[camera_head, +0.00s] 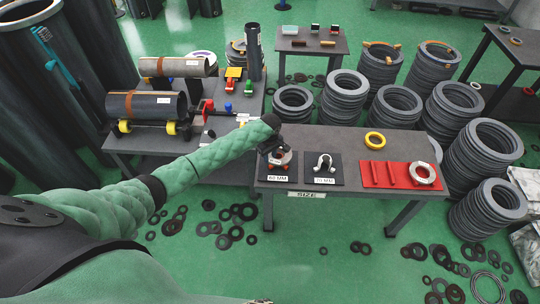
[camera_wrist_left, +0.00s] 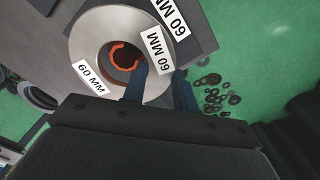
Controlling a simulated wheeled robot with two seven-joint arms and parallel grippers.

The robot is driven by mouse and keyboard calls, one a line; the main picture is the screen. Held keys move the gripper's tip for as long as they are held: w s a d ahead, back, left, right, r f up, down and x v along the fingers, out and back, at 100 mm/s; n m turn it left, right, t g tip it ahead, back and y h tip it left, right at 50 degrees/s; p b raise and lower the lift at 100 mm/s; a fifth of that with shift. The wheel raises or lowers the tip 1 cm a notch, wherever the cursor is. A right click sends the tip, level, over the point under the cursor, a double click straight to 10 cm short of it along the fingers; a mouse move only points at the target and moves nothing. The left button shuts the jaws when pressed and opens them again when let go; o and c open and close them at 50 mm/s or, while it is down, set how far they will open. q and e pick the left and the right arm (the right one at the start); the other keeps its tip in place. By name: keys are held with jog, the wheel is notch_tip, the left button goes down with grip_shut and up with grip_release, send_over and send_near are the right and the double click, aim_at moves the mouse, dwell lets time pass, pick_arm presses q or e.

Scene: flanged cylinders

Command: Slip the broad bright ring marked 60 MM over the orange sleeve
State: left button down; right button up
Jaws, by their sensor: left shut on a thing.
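The broad bright silver ring (camera_wrist_left: 90,35) carries 60 MM labels and fills the upper left of the left wrist view. It also shows in the head view (camera_head: 284,158), over the dark mat labelled 60 MM (camera_head: 278,179). My left gripper (camera_head: 272,148) is shut on the ring's wall. In the left wrist view its fingers (camera_wrist_left: 160,78) straddle the wall, one in the bore and one outside. The orange sleeve (camera_wrist_left: 122,47) shows through the bore, off-centre in it. I cannot tell whether the ring is around the sleeve or above it. My right gripper is out of view.
A mat labelled 70 MM (camera_head: 325,180) with a silver piece (camera_head: 325,161) lies to the right. Stacks of grey rings (camera_head: 483,150) surround the table.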

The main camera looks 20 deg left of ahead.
pick_arm(q)
jog(key=shift+f, duration=0.6)
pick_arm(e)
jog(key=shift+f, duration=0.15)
pick_arm(q)
jog(key=c, duration=1)
grip_release()
jog(key=shift+r, duration=0.1)
jog(key=shift+w+d+r, duration=0.1)
jog(key=shift+d, duration=0.05)
jog(key=shift+c, duration=0.3)
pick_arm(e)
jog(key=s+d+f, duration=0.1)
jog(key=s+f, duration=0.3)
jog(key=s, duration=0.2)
pick_arm(q)
jog(key=shift+o, duration=0.2)
notch_tip(320, 180, up, 2)
jog(key=shift+b, duration=0.7)
jog(key=shift+s+a+r+b, duration=0.15)
jog(key=shift+r+b, duration=0.25)
jog(key=shift+r, duration=0.95)
jog(key=shift+s+a+r+b, duration=0.15)
jog(key=shift+r+b, duration=0.25)
jog(key=shift+r, duration=0.95)
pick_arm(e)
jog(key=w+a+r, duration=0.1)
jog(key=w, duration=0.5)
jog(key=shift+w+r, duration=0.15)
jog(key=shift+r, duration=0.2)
